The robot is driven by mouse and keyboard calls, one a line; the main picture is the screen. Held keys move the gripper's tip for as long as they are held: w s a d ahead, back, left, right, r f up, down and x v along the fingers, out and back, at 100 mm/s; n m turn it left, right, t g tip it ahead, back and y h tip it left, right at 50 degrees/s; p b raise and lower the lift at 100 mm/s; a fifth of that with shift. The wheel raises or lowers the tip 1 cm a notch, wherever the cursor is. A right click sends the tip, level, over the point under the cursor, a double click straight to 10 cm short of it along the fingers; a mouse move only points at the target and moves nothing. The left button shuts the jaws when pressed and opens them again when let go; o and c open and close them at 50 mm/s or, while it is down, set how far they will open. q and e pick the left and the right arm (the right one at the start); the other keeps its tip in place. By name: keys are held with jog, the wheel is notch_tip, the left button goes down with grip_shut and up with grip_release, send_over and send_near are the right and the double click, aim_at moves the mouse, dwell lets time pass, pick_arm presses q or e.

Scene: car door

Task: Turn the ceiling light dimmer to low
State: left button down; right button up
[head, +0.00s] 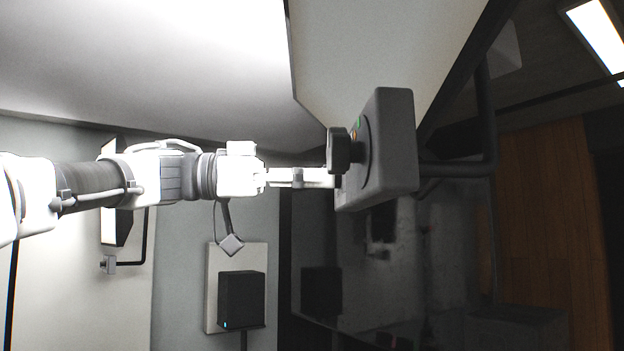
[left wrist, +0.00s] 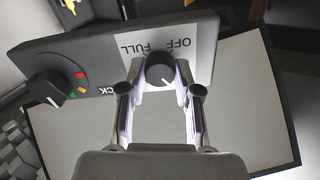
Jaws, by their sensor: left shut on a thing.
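A grey control box (head: 395,150) hangs below the ceiling in the head view. In the left wrist view its face (left wrist: 105,52) carries two dark knobs. The dimmer knob (left wrist: 160,69) sits on a pale label with upside-down FULL and OFF lettering. Its white pointer line faces down and slightly right in that picture. My left gripper (left wrist: 160,82) is shut on this knob, a finger on either side. In the head view the left gripper (head: 325,178) reaches the box from the left, and the dimmer knob is hidden there.
A second knob (left wrist: 46,88) with red, orange and green marks sits beside the dimmer; it also shows in the head view (head: 340,150), close to my fingers. A dark bent pipe (head: 488,120) supports the box. A black speaker-like box (head: 242,298) stands farther back, lower left.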

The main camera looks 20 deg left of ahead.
pick_arm(q)
jog(key=shift+n, duration=0.8)
jog(key=c, duration=1)
grip_release()
jog(key=shift+o, duration=1)
jog(key=shift+d, duration=0.2)
jog(key=shift+a, duration=0.15)
